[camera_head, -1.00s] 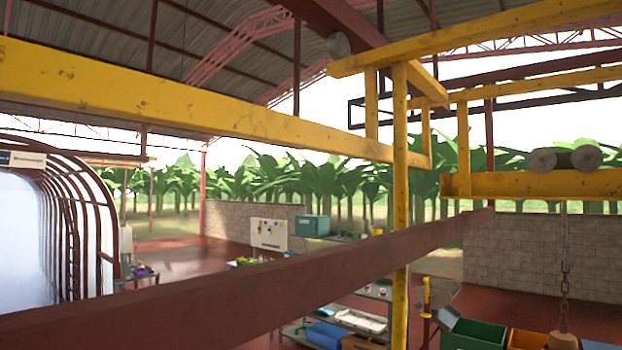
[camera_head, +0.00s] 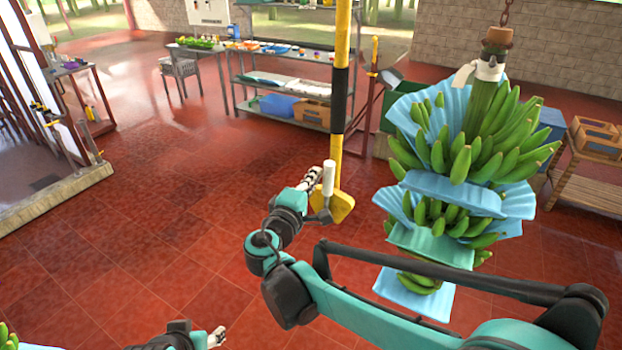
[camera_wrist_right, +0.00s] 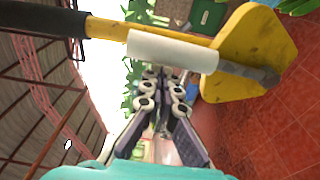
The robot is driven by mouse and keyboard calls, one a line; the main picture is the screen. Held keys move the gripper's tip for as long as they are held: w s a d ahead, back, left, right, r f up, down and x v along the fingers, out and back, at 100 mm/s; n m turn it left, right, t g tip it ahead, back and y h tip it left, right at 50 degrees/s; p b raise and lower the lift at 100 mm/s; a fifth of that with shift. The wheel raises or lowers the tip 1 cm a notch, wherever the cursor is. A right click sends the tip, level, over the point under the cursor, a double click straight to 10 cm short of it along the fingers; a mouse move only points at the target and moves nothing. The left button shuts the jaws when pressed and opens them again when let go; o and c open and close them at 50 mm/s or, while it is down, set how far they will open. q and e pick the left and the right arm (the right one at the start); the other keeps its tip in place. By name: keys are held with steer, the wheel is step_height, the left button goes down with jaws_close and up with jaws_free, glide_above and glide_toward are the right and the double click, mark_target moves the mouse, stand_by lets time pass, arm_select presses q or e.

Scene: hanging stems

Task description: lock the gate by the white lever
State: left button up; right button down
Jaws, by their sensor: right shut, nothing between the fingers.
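The white lever (camera_head: 328,178) is a short white cylinder at the foot of a yellow post (camera_head: 342,60) with a black band. It stands upright in the head view, beside a yellow plate (camera_head: 341,207). In the right wrist view the white lever (camera_wrist_right: 172,50) lies across the picture, just beyond my fingertips. My right gripper (camera_head: 316,175) is shut and empty, close beside the lever; I cannot tell whether it touches. Its fingers (camera_wrist_right: 160,72) also show in the wrist view. My left gripper (camera_head: 218,336) is small at the bottom edge, away from the lever; its opening is unclear.
A banana bunch (camera_head: 460,150) with blue sheets hangs from a chain to the right of the post. A metal shelf (camera_head: 290,85) with trays and boxes stands behind. A wooden rack (camera_head: 590,150) is at the right. The red tiled floor on the left is clear.

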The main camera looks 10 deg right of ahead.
steer(key=s+d+f+m, duration=0.1)
steer(key=s+d+m, duration=0.3)
steer(key=d+m, duration=0.1)
steer(key=shift+s+d+m+h, duration=0.3)
steer(key=shift+s+d+m, duration=0.1)
steer(key=shift+d, duration=0.25)
stand_by(0.7)
